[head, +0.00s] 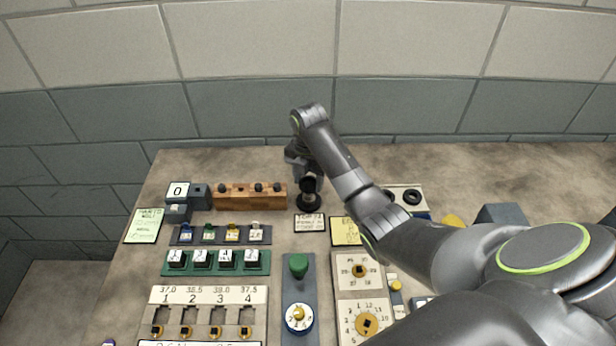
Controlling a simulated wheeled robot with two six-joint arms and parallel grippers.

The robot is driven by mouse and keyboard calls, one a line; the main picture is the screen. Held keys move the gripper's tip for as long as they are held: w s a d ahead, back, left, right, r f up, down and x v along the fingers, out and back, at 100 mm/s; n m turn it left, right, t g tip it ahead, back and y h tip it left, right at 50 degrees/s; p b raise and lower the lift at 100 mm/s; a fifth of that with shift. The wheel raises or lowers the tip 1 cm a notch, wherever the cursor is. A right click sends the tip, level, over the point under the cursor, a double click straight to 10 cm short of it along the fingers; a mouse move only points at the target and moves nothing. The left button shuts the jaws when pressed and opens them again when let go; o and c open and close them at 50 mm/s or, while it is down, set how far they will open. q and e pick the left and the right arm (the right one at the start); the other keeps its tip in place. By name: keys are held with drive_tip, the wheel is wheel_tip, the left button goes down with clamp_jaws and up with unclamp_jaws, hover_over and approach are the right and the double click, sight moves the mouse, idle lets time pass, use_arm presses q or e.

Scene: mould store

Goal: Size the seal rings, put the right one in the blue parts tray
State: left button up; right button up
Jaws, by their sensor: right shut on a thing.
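My right gripper (309,181) is over the back middle of the bench, pointing down and shut on a small dark piece whose shape is mostly hidden by the fingers. Just below it is a round black piece (309,203); I cannot tell whether the two touch. A black ring (413,197) lies on a pale plate right of my arm, partly covered by it. A blue edge shows just below that plate; I cannot tell whether it is the parts tray. A wooden block (250,197) with several dark knobs stands left of the gripper. My left gripper is not in view.
A small display reading 0 (178,191) stands at the back left. In front are a row of coloured tags (221,235), a green numbered strip (215,262), a slotted panel (208,296), a green knob (298,265) and dial panels (360,271). The back bench strip is bare.

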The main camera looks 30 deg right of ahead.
drive_tip(key=shift+f+p, duration=0.15)
drive_tip(key=shift+p, duration=0.6)
idle(1.1)
drive_tip(key=shift+f, duration=0.6)
idle(0.5)
drive_tip(key=o, duration=1)
drive_tip(key=shift+o, duration=0.4)
drive_tip(key=o, duration=0.3)
drive_tip(key=shift+o, duration=0.2)
